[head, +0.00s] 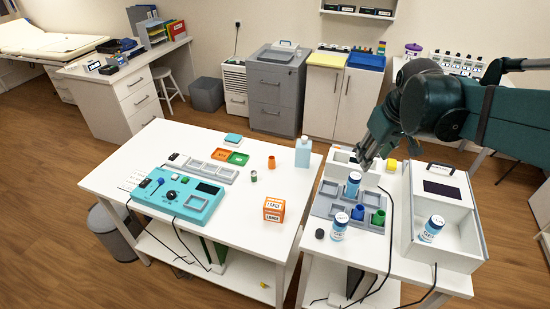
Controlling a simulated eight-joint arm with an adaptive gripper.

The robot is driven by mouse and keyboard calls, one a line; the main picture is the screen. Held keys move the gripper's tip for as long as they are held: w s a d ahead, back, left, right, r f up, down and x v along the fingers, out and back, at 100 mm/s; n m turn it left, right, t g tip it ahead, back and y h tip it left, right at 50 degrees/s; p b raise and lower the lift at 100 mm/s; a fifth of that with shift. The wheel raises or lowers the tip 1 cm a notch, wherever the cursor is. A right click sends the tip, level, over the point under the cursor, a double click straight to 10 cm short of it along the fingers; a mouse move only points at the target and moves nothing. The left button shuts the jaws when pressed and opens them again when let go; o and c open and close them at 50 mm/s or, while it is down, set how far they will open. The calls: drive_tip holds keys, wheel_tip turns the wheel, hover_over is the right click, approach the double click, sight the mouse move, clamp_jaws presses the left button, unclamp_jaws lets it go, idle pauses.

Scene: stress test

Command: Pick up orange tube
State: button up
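A small orange tube (271,162) stands upright on the white table on the left, near its back right part. My gripper (366,160) points down over the right-hand white table, well to the right of the orange tube and apart from it.
A teal device (190,201) lies left. A gap separates the tables.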

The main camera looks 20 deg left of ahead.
drive_tip(key=w+a+f+n+g+p, duration=0.1)
drive_tip(key=w+a+n+p, duration=0.1)
drive_tip(key=w+a, duration=0.6)
drive_tip(key=n+g+h+p, duration=0.1)
drive_tip(key=n+g+p, duration=0.2)
drive_tip(key=n+p, duration=0.45)
hover_over(272, 163)
drive_tip(key=w, duration=0.2)
wheel_tip(272, 163, down, 18)
drive_tip(key=shift+s+a+r, duration=0.15)
drive_tip(key=shift+a, duration=0.2)
drive_tip(key=shift+b, duration=0.3)
drive_tip(key=shift+f, duration=1.3)
drive_tip(key=shift+f, duration=0.15)
drive_tip(key=shift+s+f+b, duration=0.15)
drive_tip(key=shift+f+b, duration=0.2)
drive_tip(key=shift+f, duration=2.1)
